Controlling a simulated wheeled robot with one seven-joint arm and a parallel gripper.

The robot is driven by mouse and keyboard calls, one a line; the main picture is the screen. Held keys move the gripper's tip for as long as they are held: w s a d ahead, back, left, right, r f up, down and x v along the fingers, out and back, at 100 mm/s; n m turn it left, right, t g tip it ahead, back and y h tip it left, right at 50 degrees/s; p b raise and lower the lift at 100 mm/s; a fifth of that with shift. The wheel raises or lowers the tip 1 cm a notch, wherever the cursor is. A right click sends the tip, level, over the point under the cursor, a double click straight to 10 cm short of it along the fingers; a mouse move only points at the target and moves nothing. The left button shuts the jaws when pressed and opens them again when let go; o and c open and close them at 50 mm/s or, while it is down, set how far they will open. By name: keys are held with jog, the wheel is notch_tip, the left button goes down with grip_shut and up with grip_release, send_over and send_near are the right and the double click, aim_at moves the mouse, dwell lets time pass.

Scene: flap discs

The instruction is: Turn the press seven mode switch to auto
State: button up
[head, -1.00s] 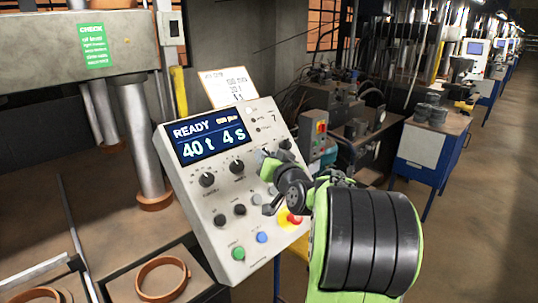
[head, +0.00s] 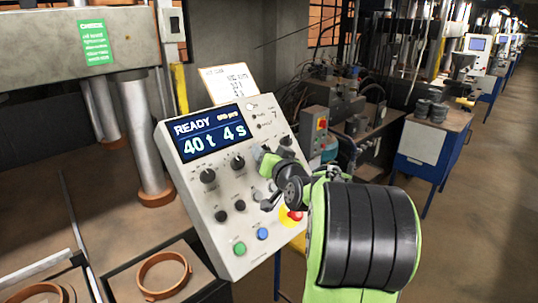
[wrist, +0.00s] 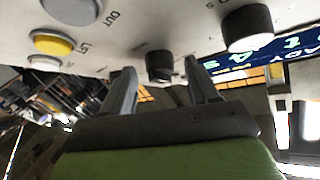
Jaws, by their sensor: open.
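The press control panel (head: 190,190) is a tilted pale box marked 7, with a lit display (head: 209,133) reading READY, 40 t, 4 s. My gripper (head: 264,178) is at its right half and covers part of it. In the wrist view my gripper (wrist: 160,72) is open, its two fingers pointing at the panel face. A black knob (wrist: 159,68) shows between the fingertips; contact cannot be told. Small lettering is beside it, too blurred to read surely. In the head view a black knob (head: 286,141) shows just above my gripper. The mode switch's setting is not readable.
Close to the fingers are another black knob (wrist: 248,28) and a yellow button (wrist: 52,43). The panel also has a green button (head: 239,248), a blue button (head: 262,233) and a red stop button (head: 294,215) beside my wrist. The press column (head: 143,135) stands left.

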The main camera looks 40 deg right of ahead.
jog(key=shift+s, duration=0.1)
jog(key=b+v, duration=0.3)
jog(key=v, duration=1.2)
jog(key=shift+s, duration=0.25)
jog(key=shift+a, duration=0.15)
jog(key=a+f+n+g+y, duration=0.3)
jog(key=a+f+n, duration=0.15)
jog(key=a, duration=0.55)
jog(key=a+f+n+g+y, duration=0.3)
jog(key=a+f+y, duration=0.15)
jog(key=a, duration=0.55)
jog(key=s+a+f+g, duration=0.1)
jog(key=s+f+g, duration=0.1)
jog(key=s, duration=0.3)
jog(key=s+a+f+n+g+h, duration=0.1)
jog(key=s+a+f+g, duration=0.1)
jog(key=s, duration=0.4)
jog(key=shift+f, duration=0.8)
